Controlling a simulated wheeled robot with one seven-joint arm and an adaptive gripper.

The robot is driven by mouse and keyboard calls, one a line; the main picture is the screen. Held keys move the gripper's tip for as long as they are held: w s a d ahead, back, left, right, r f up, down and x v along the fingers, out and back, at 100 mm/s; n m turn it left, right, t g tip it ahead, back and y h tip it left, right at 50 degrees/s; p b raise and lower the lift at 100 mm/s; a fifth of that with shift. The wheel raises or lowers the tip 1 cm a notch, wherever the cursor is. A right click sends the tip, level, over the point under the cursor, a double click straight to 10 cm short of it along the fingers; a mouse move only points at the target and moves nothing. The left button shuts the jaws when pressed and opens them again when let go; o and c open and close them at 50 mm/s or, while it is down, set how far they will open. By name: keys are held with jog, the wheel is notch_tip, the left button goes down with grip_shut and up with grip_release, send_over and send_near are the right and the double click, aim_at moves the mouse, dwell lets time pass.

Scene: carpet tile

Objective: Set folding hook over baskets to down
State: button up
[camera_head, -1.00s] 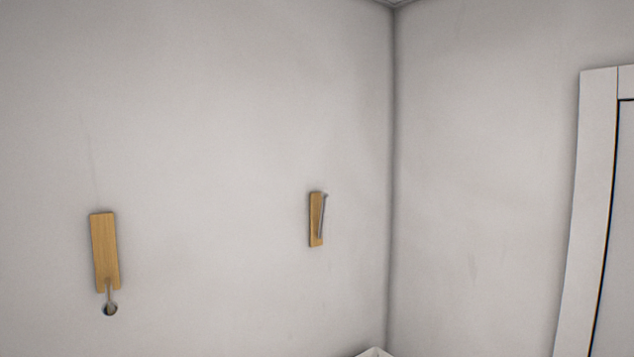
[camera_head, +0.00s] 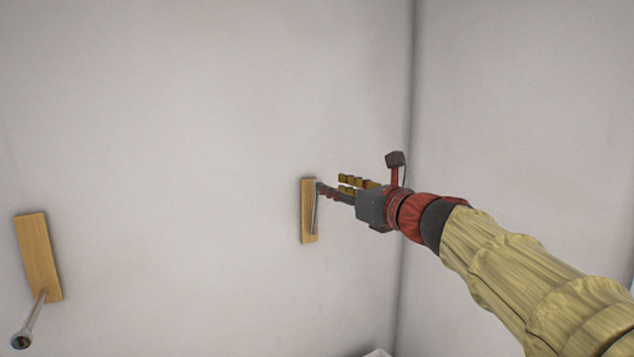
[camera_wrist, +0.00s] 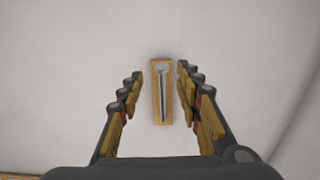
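A folding hook (camera_head: 316,210) with a metal rod on a narrow wooden plate (camera_head: 307,225) is on the wall near the corner. Its rod stands up along the plate, with its knob at the top. My gripper (camera_head: 333,185) is at the upper right of this hook, close to the rod's top. In the wrist view the gripper (camera_wrist: 159,80) is open, with one finger on each side of the hook (camera_wrist: 162,90) and nothing held. Whether a finger touches the rod cannot be told. A second hook (camera_head: 33,318) at the left has its rod swung down and outward from its wooden plate (camera_head: 38,258).
A small pale corner of something (camera_head: 377,352) shows at the bottom edge below the near hook; no baskets can be made out. The walls meet in a corner just right of the hook. The wall between the two hooks is bare.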

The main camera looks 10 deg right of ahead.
jog(key=p, duration=0.1)
send_over(315, 209)
jog(key=shift+s+d+f, duration=0.15)
jog(key=shift+s+d, duration=0.05)
jog(key=shift+d, duration=0.1)
jog(key=c, duration=0.4)
grip_shut()
dwell(0.5)
